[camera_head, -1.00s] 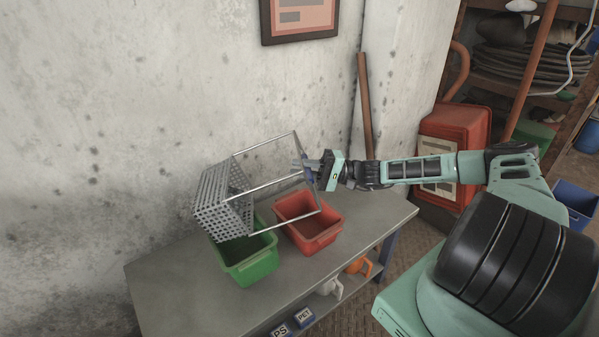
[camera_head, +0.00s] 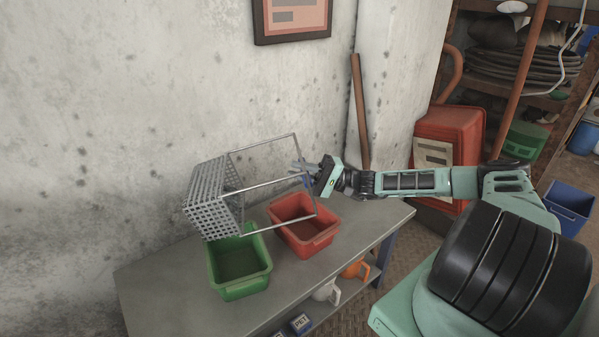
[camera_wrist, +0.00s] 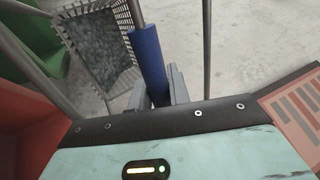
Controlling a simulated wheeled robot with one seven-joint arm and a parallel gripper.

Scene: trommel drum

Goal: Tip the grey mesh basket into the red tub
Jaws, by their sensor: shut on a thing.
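The grey mesh basket (camera_head: 212,198) hangs in the air by its long wire frame, tilted, with its mesh part over and behind the green tub (camera_head: 238,268). My gripper (camera_head: 308,174) is shut on the frame's handle at the right end. In the wrist view a blue grip (camera_wrist: 148,62) stands between my fingers, and the mesh basket (camera_wrist: 100,50) shows beyond it with dark grey material against its mesh. The red tub (camera_head: 304,226) stands on the bench right of the green tub, below the wire frame. It looks empty from here.
Both tubs stand on a grey metal bench (camera_head: 170,290) against a stained wall. An orange jug (camera_head: 356,268) and a white jug (camera_head: 327,291) sit on the shelf below. A brown pole (camera_head: 360,110) leans at the wall behind my arm.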

